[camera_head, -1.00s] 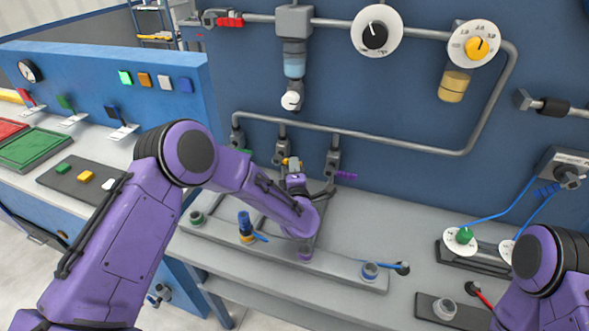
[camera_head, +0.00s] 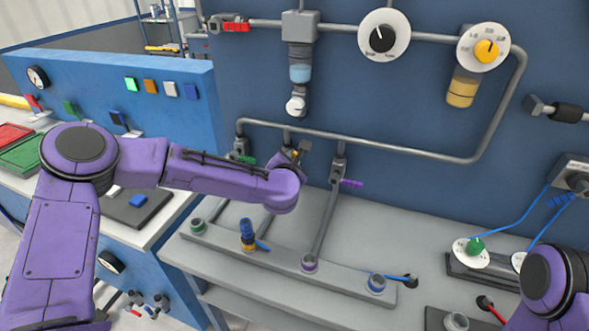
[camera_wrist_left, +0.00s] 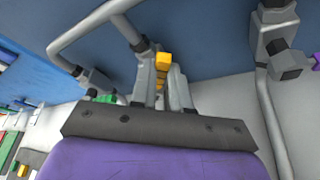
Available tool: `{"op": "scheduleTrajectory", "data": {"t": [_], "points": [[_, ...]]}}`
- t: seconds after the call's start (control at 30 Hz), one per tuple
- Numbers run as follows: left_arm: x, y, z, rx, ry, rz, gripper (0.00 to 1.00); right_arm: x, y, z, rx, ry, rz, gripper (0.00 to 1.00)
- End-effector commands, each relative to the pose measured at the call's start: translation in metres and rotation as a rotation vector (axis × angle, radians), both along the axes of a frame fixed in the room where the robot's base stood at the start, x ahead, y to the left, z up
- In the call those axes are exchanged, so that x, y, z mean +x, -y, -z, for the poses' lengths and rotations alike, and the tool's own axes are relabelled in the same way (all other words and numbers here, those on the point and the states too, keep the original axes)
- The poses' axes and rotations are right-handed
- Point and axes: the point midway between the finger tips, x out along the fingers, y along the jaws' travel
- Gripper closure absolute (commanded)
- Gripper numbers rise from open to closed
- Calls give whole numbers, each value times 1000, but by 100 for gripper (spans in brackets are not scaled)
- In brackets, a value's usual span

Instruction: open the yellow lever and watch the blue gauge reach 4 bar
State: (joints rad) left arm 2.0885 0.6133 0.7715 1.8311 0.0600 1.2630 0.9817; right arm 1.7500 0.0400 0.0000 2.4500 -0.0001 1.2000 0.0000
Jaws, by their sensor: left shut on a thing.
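The yellow lever (camera_wrist_left: 162,62) shows as a yellow block between my left gripper's (camera_wrist_left: 163,92) fingers in the left wrist view. The fingers are shut on it, with more yellow lower between them. In the head view my left gripper (camera_head: 295,155) is at the middle valve under the wall pipe, and the lever is mostly hidden. No plainly blue gauge shows. My right gripper is out of view.
A green lever (camera_head: 246,160) and a purple lever (camera_head: 351,183) flank the middle valve. Below, the grey manifold (camera_head: 340,281) carries a blue-and-yellow upright fitting (camera_head: 247,237) and coloured ports. White dials (camera_head: 384,36) are on the wall above. Free bench lies right of the purple lever.

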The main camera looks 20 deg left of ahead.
Motion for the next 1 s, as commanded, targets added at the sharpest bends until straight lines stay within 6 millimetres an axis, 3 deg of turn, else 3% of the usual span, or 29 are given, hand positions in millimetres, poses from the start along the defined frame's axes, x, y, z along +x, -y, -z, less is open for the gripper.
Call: {"op": "scheduleTrajectory", "data": {"t": [0.5, 1.0], "points": [[1, -27, -9, -455, -14, -2, 100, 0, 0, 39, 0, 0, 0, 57], [1, -39, -12, -660, -23, -1, 100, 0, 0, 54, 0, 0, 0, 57]]}}
